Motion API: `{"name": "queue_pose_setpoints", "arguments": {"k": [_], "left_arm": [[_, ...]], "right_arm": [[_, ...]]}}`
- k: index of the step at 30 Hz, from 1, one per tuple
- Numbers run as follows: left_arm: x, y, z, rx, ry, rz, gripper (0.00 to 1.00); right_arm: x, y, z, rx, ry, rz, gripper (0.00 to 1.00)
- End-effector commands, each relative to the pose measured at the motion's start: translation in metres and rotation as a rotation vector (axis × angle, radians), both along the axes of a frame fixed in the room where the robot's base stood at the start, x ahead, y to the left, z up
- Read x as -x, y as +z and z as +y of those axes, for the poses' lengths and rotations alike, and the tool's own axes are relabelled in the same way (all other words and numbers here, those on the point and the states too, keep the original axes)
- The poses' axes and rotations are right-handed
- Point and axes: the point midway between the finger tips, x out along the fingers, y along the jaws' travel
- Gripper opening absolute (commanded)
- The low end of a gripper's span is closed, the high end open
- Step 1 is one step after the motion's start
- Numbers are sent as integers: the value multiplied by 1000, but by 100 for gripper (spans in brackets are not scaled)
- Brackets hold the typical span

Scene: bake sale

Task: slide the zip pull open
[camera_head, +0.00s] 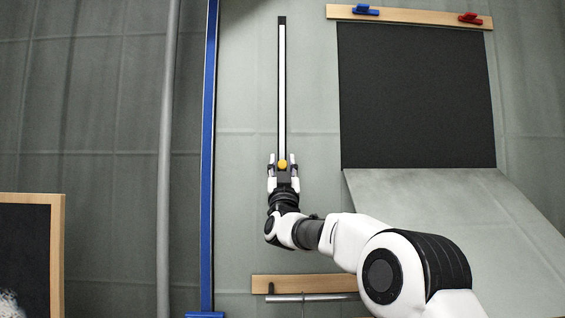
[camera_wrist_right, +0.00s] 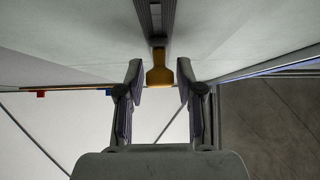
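The zip pull (camera_head: 282,164) is a small yellow-orange tab at the lower part of the zip track (camera_head: 282,90), a white vertical strip with dark edges on a grey-green fabric wall. In the right wrist view the zip pull (camera_wrist_right: 160,72) hangs below the end of the grey track (camera_wrist_right: 155,20). My right gripper (camera_head: 282,160) is at the pull, with one finger on each side. In the right wrist view my right gripper (camera_wrist_right: 160,75) is open, with gaps between the fingers and the pull. My left gripper is not in view.
A blue vertical post (camera_head: 208,160) stands left of the track. A dark panel (camera_head: 415,95) hangs at the right from a wooden bar with blue and red clips, above a sloping grey flap (camera_head: 450,220). A wooden bar (camera_head: 310,283) is below. A framed board (camera_head: 25,255) stands at lower left.

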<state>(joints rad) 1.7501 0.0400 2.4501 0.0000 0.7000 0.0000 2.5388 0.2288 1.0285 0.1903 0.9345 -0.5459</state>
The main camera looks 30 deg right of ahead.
Motion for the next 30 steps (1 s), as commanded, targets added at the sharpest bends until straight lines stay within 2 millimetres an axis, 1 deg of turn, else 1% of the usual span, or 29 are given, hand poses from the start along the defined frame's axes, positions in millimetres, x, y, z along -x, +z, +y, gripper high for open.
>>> {"name": "queue_pose_setpoints", "arguments": {"k": [9, 13, 17, 22, 25, 27, 30], "left_arm": [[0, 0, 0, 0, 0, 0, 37], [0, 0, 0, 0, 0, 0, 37], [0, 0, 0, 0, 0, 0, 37], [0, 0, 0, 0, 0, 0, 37], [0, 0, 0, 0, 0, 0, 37], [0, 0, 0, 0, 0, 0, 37], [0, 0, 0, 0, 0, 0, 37]], "right_arm": [[1, 1, 1, 2, 0, -3, 50], [6, -5, 4, 2, 0, -3, 50], [19, -22, 12, 0, 1, 0, 50], [44, -55, 28, 0, 1, 3, 50], [57, -71, 36, 0, 0, 2, 50], [64, -79, 40, 0, 0, 2, 50], [69, -85, 42, -1, 0, 1, 50]]}}
